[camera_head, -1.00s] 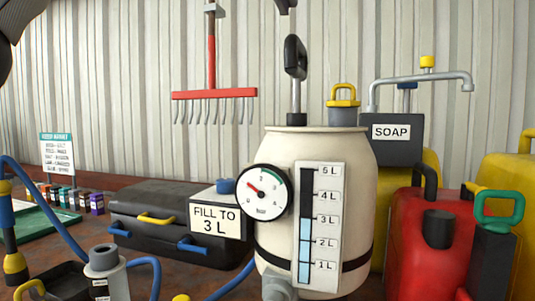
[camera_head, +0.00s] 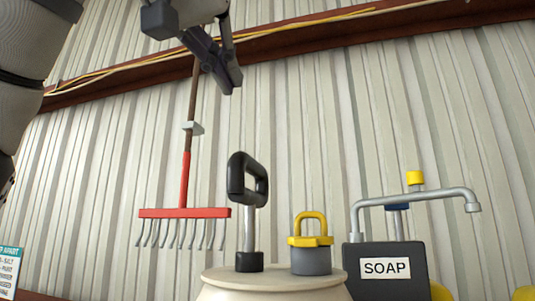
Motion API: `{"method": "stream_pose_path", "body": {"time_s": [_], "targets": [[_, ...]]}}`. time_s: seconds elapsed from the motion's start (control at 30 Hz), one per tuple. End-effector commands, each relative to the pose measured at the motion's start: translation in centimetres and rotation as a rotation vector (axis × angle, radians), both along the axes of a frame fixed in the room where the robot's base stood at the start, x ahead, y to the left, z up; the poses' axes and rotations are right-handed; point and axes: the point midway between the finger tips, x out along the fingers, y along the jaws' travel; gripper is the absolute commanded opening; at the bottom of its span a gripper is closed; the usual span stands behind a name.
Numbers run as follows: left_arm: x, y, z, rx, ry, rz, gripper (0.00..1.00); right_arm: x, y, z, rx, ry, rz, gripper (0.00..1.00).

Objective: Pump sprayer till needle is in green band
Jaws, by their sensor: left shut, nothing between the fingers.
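The sprayer's cream tank (camera_head: 275,285) shows only its top at the bottom edge. Its black loop-shaped pump handle (camera_head: 236,180) stands up on a grey rod out of a black collar. My left gripper (camera_head: 232,82) is above the handle and slightly left of it in the picture, apart from it, fingers pointing down. It is shut and empty. The gauge with its needle and green band is below this view. My right gripper is not in view.
A yellow-handled grey cap (camera_head: 311,258) sits right of the pump handle. Further right is a dark SOAP box (camera_head: 387,277) with a grey spout (camera_head: 415,198). A red rake (camera_head: 185,212) hangs on the corrugated wall behind.

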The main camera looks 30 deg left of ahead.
Motion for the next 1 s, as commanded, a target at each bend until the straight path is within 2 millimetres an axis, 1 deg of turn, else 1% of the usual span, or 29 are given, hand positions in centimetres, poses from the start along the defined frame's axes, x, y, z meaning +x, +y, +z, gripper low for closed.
{"method": "stream_pose_path", "body": {"time_s": [0.03, 0.23, 0.37, 0.47, 0.83, 1.0], "targets": [[-0.3, 0.0, 0.2, 0.000, -0.003, -0.001, 0.00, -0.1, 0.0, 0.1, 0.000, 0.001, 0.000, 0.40], [-0.3, 0.0, 0.1, 0.000, -0.002, 0.000, 0.00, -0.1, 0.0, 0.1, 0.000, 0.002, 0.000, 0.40], [0.3, 0.2, -0.1, 0.000, 0.000, 0.002, 0.00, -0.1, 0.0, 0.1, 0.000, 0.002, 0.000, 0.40], [1.8, 0.6, -0.4, -0.001, 0.000, 0.002, 0.00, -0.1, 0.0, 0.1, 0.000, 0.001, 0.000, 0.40], [9.3, 2.5, -2.5, -0.002, -0.001, 0.004, 0.00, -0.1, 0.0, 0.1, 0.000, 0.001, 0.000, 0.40], [9.3, 2.3, -5.1, 0.001, -0.001, -0.001, 0.00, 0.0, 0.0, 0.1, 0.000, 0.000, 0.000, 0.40]]}}
